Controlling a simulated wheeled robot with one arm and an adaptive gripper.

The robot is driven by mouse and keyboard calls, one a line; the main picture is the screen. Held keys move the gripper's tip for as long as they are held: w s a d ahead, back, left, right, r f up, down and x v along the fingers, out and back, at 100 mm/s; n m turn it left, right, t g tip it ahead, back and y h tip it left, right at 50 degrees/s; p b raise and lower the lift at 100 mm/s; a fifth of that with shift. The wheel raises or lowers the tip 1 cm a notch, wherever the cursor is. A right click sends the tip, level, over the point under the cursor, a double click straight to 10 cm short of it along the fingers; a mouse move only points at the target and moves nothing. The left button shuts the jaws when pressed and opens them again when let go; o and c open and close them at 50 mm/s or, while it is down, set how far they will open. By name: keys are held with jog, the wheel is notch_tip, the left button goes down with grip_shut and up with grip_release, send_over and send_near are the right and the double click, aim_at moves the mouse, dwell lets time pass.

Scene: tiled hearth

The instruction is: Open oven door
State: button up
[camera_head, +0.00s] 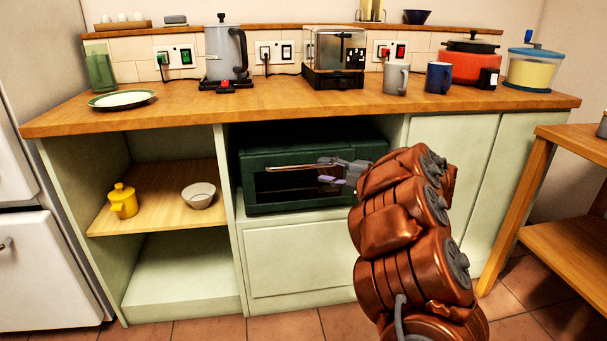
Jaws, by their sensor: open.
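A dark green oven (255,150) sits in the open bay under the wooden counter. Its door (280,188) faces me and looks closed, with a dark window and a light bar handle (290,168) across its upper part. My copper-coloured arm reaches in from the lower right. My gripper (322,170) is in front of the right part of the door, at about handle height, with its two fingers apart. The handle's right end lies at or behind the fingertips; I cannot tell whether they touch it. My arm and gripper hide the oven's right side.
The counter (300,100) above holds a kettle (225,55), mugs and pots. Open shelves (160,205) on the left hold a yellow pot (123,201) and a bowl (198,196). A white drawer front (300,258) is below the oven. A wooden table (545,200) stands at right.

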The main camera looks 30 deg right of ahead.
aim_at(308, 168)
jog(key=b+x, duration=0.2)
jog(key=x, duration=0.4)
jog(key=shift+w+f, duration=0.1)
jog(key=shift+w, duration=0.1)
jog(key=shift+w+a, duration=0.3)
jog(key=shift+w, duration=0.25)
jog(key=shift+c, duration=0.3)
grip_shut()
